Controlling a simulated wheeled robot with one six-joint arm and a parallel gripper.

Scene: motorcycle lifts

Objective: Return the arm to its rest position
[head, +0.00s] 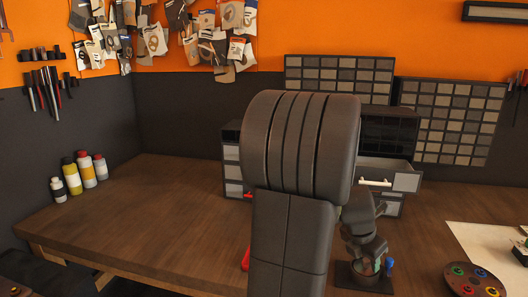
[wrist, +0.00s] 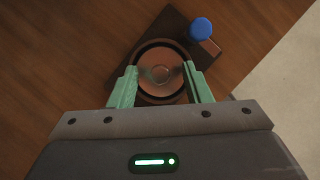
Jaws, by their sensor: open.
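My gripper (wrist: 160,69) has two green fingers, spread apart, in the wrist view. A round, dark-rimmed thing with a coppery inside (wrist: 162,68) lies between and beyond the fingertips; I cannot tell whether they touch it. It sits on a dark square plate (wrist: 118,58) with a blue knob (wrist: 201,29) at one corner. In the head view my gripper (head: 368,265) is small and low, pointing down over the dark plate (head: 362,282), with the blue knob (head: 390,263) beside it. My large dark arm link fills the middle of the head view and hides part of the bench.
The wooden bench (head: 130,210) is clear at left, with several bottles (head: 78,172) at its back corner. Drawer cabinets stand behind my arm; one drawer (head: 388,180) is pulled out. A white sheet (head: 480,240) and a palette of colored knobs (head: 474,281) lie at right.

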